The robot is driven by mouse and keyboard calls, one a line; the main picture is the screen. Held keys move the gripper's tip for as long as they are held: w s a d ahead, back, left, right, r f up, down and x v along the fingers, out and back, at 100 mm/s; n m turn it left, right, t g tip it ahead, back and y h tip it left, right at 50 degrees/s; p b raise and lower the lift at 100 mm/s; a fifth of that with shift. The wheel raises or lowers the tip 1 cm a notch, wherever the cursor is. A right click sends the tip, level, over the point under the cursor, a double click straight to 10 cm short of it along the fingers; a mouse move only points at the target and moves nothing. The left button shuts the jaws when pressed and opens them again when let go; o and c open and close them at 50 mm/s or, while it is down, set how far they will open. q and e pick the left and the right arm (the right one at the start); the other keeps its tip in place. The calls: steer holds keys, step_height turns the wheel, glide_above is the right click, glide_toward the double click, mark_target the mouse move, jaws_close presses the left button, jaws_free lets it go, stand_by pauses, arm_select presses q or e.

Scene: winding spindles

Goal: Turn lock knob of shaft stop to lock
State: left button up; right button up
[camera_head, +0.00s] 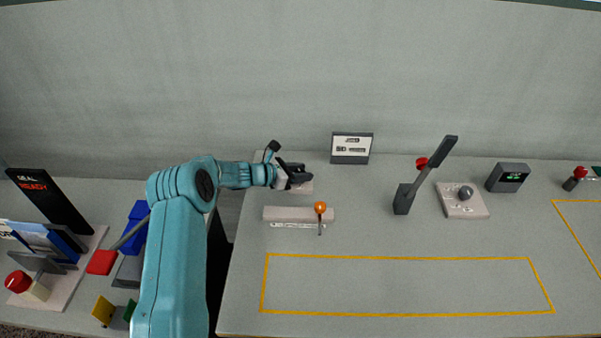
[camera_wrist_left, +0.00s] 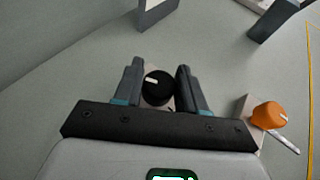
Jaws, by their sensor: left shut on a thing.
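My left gripper (camera_head: 298,175) is at the back left of the right-hand table, over a small pale block (camera_head: 304,188). In the left wrist view a round black knob (camera_wrist_left: 158,88) with a white mark sits between the two fingers of the left gripper (camera_wrist_left: 157,84), which are shut on it. The mark points roughly sideways; any lettering around the knob is hidden. In the head view the gripper covers the knob. I cannot tell from a label that this is the lock knob. My right gripper is not in view.
A long pale block with an orange-knobbed lever (camera_head: 320,208) stands just in front of the gripper. A sign (camera_head: 352,148), a tall dark lever (camera_head: 427,175), a grey-knob plate (camera_head: 463,200) and a display box (camera_head: 508,177) stand to the right. The yellow-outlined area (camera_head: 400,285) is clear.

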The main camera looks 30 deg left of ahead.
arm_select(q)
steer(key=o, duration=1)
steer(key=shift+c, duration=0.2)
steer(key=b+v, duration=0.2)
steer(key=v, duration=1.4)
steer(key=shift+s+b, duration=0.2)
steer(key=shift+b, duration=0.15)
steer(key=shift+a, duration=0.1)
steer(key=shift+s, duration=0.1)
